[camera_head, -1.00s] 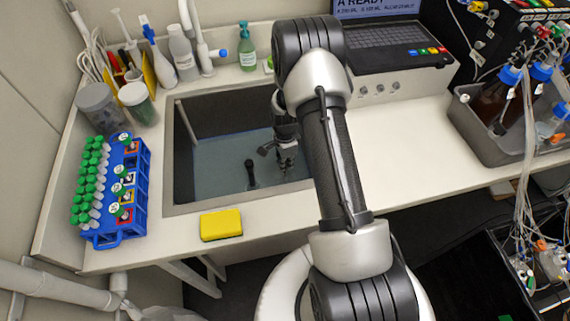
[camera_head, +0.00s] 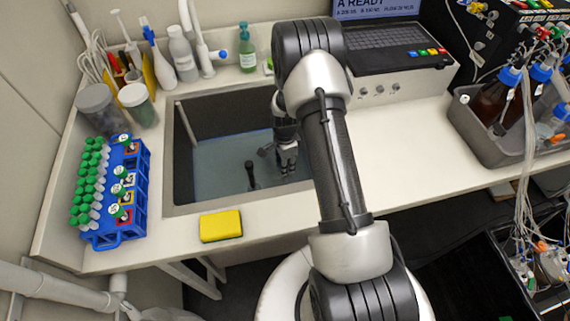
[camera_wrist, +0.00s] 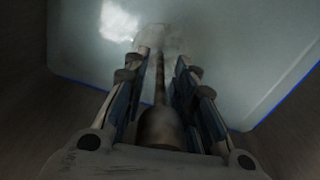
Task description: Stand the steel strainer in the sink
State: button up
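The steel strainer (camera_wrist: 159,78) shows in the wrist view as a thin handle between my fingers, with a greyish rounded end beyond the fingertips, dim and hard to make out. My gripper (camera_wrist: 163,58) has its fingers apart, with a gap on each side of the handle. In the head view my gripper (camera_head: 288,160) is down inside the sink (camera_head: 212,103), near its right side. A small dark piece (camera_head: 265,150) just left of it may be part of the strainer. My arm hides the right part of the sink.
A dark upright post (camera_head: 251,174) stands in the sink, left of my gripper. A yellow sponge (camera_head: 221,225) lies at the front edge. A blue tube rack (camera_head: 128,190) is on the left, bottles (camera_head: 182,53) and a tap (camera_head: 203,50) behind.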

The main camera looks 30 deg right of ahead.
notch_tip(320, 180, up, 12)
jog(key=p, duration=0.4)
jog(key=shift+r, duration=0.15)
jog(key=s+a+r+n+t, duration=0.1)
jog(key=s+a+r+n, duration=0.15)
jog(key=r, duration=0.55)
jog(key=s+a+r+n+t, duration=0.1)
jog(key=s+a+r+n, duration=0.2)
jog(key=r, duration=0.5)
jog(key=s+a+r+n, duration=0.2)
jog(key=a+r+n, duration=0.15)
jog(key=r, duration=0.45)
jog(key=s+a+r+n+t, duration=0.1)
jog(key=s+r+n, duration=0.3)
jog(key=s, duration=0.5)
jog(key=s+a+r+n+t, duration=0.1)
jog(key=s+a+r+n, duration=0.3)
jog(key=s+n, duration=0.2)
jog(key=s, duration=0.2)
jog(key=shift+s+a+t, duration=0.15)
jog(key=shift+s+t, duration=0.15)
jog(key=shift+s, duration=0.05)
